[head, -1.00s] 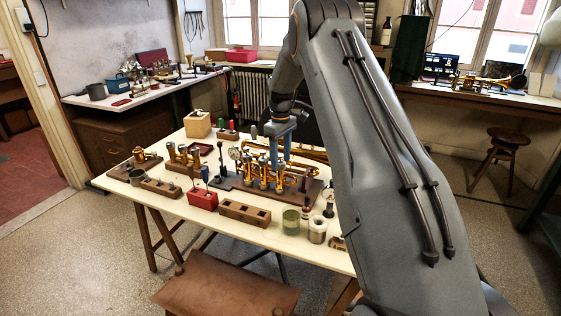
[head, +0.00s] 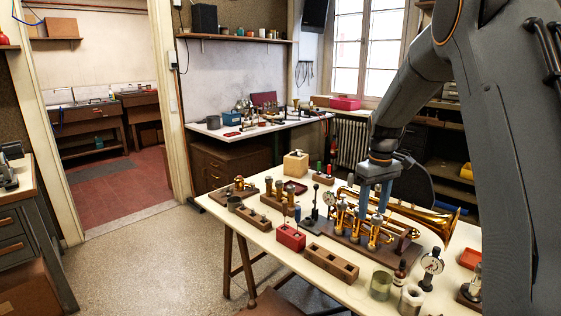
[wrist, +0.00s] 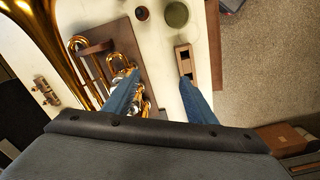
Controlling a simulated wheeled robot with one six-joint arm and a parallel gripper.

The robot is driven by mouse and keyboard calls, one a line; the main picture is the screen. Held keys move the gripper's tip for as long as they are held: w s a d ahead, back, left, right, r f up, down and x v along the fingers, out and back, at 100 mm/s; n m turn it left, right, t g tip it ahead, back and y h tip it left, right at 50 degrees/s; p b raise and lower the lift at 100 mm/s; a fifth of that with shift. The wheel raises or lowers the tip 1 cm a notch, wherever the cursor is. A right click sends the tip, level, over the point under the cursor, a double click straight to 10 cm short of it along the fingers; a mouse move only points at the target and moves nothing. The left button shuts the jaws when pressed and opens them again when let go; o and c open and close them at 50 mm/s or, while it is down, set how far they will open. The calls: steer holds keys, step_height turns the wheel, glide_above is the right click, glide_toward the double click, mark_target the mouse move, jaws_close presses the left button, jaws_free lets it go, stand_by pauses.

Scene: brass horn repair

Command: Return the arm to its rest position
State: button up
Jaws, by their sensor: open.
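My gripper (head: 374,196) points straight down over the work table (head: 262,239). Its two blue fingers are apart with nothing between them. In the wrist view my gripper (wrist: 158,88) straddles the strip between the brass valve assembly and a wooden block with square holes. In the head view the fingers hang just above or in front of the brass valves (head: 373,232) on their dark board. Whether they touch is not clear. My arm reaches in from the right side, raised and bent down at the wrist.
A brass horn (head: 438,220) lies behind the valves. A red block (head: 290,236), a wooden holed block (head: 331,264), a greenish jar (head: 381,285) and a dial gauge (head: 431,265) crowd the table. Open floor (head: 160,255) lies to the left. A bench (head: 255,129) stands behind.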

steer(key=s+a+f+m, duration=0.1)
steer(key=s+a, duration=0.2)
steer(key=s, duration=0.7)
steer(key=s+a+f+m, duration=0.2)
steer(key=s+a, duration=0.1)
steer(key=s, duration=0.7)
steer(key=s+a+f+m, duration=0.1)
steer(key=s+a, duration=0.2)
steer(key=s, duration=0.7)
steer(key=shift+a+f+t, duration=0.15)
steer(key=shift+a+t, duration=0.2)
steer(key=shift+t, duration=0.05)
steer(key=shift+s, duration=0.1)
